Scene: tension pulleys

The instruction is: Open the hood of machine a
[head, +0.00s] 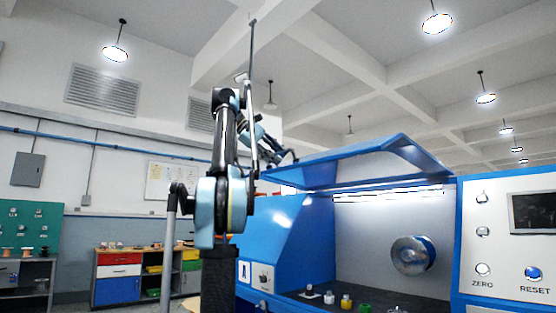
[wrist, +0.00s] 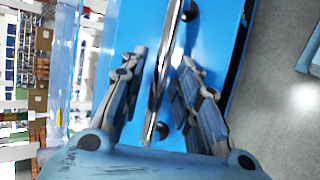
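The blue hood (head: 360,163) of the machine (head: 280,235) is raised, and the lit interior shows beneath it. My gripper (head: 288,157) is by the hood's left front part in the head view, small and partly unclear. In the wrist view, a shiny metal handle bar (wrist: 167,70) is fixed on the blue hood surface (wrist: 215,35). My gripper (wrist: 162,62) has its two fingers apart, one on each side of the bar. I see gaps between the fingers and the bar, with no clear contact.
Inside the machine are a metal spool (head: 412,255) on the back wall and several small pulleys on the dark floor. A control panel (head: 510,240) with a screen and buttons is at the right. A cabinet with coloured drawers (head: 118,272) stands at the left back.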

